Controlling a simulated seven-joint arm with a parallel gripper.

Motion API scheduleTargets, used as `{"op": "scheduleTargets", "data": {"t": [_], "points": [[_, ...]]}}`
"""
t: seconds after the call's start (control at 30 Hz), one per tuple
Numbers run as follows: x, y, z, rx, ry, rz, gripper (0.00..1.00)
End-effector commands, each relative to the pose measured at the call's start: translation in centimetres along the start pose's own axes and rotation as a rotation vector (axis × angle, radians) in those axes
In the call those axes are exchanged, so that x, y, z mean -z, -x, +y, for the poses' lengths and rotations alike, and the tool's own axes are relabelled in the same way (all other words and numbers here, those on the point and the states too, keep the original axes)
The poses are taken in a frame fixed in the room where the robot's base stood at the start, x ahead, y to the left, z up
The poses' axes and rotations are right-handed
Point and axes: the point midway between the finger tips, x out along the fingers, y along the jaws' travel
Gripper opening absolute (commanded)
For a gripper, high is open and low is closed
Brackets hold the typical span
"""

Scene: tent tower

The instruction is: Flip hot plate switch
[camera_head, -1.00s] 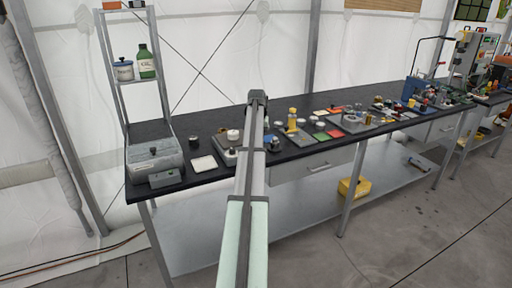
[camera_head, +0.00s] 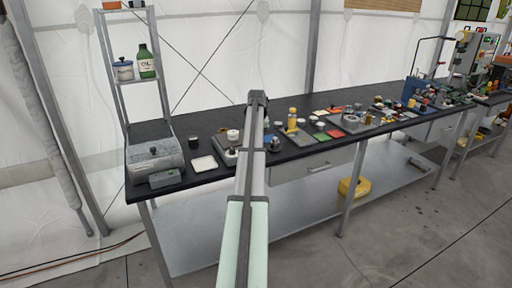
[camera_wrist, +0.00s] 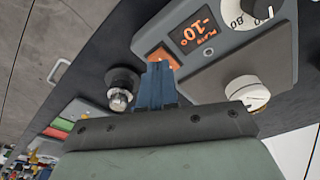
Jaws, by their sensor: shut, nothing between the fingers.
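In the head view the hot plate (camera_head: 222,146) stands on the bench, partly behind my arm. My fingers are not discernible there.
A white-capped item (camera_wrist: 247,92) is at the hot plate's dark top. A black item with a metal knob (camera_wrist: 122,88) stands close beside my fingers. In the head view, a grey box-shaped unit (camera_head: 154,160) and a white square tile (camera_head: 204,164) lie to the left on the black bench.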

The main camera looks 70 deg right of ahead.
Motion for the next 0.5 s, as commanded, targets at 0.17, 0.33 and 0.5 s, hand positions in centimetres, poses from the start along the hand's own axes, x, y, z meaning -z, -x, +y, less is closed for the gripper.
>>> {"op": "scheduleTargets", "data": {"t": [0.17,0.33,0.5], "points": [[-0.04,-0.22,0.00,0.000,0.000,0.000,0.00],[-0.07,-0.43,0.00,0.000,0.000,0.000,0.00],[-0.10,-0.63,0.00,0.000,0.000,0.000,0.00]]}}
